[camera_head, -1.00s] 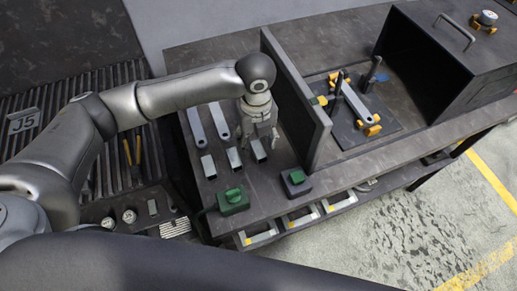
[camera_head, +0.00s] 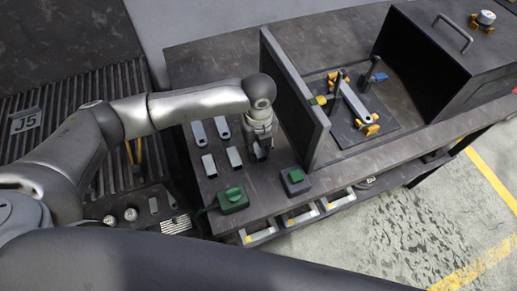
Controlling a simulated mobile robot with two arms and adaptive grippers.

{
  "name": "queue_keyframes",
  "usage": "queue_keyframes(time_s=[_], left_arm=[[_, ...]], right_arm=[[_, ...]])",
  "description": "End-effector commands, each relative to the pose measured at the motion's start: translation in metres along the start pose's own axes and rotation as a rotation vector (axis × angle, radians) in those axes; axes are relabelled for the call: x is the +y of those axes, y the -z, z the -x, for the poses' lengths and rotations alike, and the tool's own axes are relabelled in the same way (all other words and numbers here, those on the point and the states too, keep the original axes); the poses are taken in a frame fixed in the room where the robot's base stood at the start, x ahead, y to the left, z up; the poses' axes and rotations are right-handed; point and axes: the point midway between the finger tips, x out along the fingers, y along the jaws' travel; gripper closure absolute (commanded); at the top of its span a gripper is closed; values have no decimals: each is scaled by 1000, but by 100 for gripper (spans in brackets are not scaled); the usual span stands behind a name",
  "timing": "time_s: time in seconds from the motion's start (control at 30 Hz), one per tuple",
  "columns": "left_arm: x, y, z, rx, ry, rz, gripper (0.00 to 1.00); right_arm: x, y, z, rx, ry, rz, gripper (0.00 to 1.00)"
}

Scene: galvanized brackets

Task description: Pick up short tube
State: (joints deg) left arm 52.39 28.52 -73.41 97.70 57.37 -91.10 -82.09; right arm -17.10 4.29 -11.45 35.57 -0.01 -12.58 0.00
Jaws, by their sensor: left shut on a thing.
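A third short tube (camera_head: 262,154) is at the right end of this row, partly hidden by my left gripper (camera_head: 260,146). The gripper points down and is shut on this third tube. I cannot tell whether the tube is clear of the bench. My right gripper is not in view.
An upright dark panel (camera_head: 296,98) stands close right of my gripper. A fixture plate (camera_head: 365,138) lies beyond the panel.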

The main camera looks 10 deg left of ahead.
Motion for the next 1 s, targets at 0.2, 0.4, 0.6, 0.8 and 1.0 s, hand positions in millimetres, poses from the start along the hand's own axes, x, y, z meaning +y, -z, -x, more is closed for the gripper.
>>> queue_keyframes(time_s=[0.2,0.4,0.6,0.8,1.0], left_arm=[[0,0,0,0,0,0,98],[0,-1,6,-2,1,-1,98],[-1,-1,29,-3,4,-1,98],[7,27,65,-2,5,-5,98],[20,66,98,0,3,-7,98]], right_arm=[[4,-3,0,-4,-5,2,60],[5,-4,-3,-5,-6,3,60],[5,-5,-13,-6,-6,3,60],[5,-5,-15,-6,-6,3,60],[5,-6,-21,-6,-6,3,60]])
